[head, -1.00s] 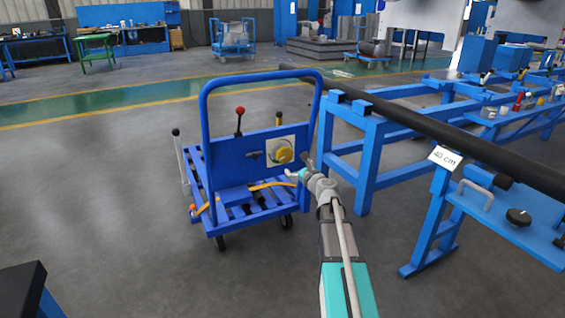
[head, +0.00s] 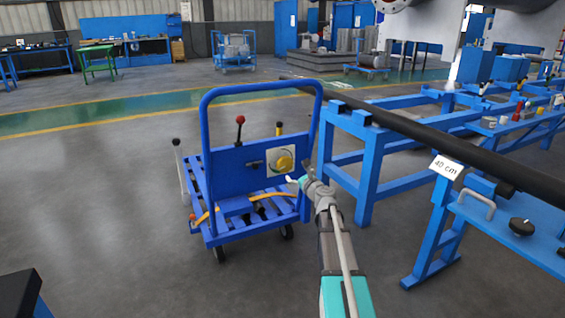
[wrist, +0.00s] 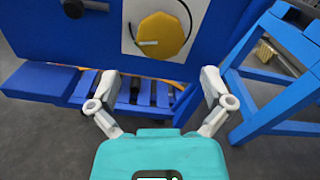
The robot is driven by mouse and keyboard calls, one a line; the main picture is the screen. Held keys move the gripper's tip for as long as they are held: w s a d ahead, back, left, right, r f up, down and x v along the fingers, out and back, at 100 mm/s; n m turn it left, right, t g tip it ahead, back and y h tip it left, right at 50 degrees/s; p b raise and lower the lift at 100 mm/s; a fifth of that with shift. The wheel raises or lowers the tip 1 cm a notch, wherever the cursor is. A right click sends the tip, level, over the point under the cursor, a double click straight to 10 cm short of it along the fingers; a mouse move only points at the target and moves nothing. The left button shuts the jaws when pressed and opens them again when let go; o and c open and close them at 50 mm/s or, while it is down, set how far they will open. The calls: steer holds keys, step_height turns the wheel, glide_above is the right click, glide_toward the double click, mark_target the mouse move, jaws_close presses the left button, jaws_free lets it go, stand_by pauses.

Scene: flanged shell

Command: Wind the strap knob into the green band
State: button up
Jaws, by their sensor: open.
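The strap knob (head: 284,163) is yellow and sits on a pale plate (head: 275,172) on the blue panel of a wheeled cart. In the wrist view the knob (wrist: 163,36) is a faceted yellow disc at top centre, with a dark curved line beside it on the plate (wrist: 134,35). I cannot make out a green band. My gripper (head: 297,181) is in front of the panel, a little below and right of the knob in the head view. In the wrist view its two fingers (wrist: 157,82) are spread wide and empty, below the knob and apart from it.
The blue cart (head: 225,170) has a tall tube handle, a red-topped lever (head: 239,120) and an orange strap (head: 205,214) across its slatted bed. A blue frame (head: 367,175) carrying a long dark bar stands close at right. Open floor lies left.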

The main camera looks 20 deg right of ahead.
mark_target(284, 161)
steer(key=w, duration=1.1)
steer(key=shift+w+a, duration=0.15)
steer(key=shift+a, duration=0.05)
steer(key=c, duration=0.7)
steer(key=shift+a, duration=0.3)
steer(key=shift+c, duration=0.4)
steer(key=shift+d, duration=0.15)
steer(key=shift+c, duration=0.2)
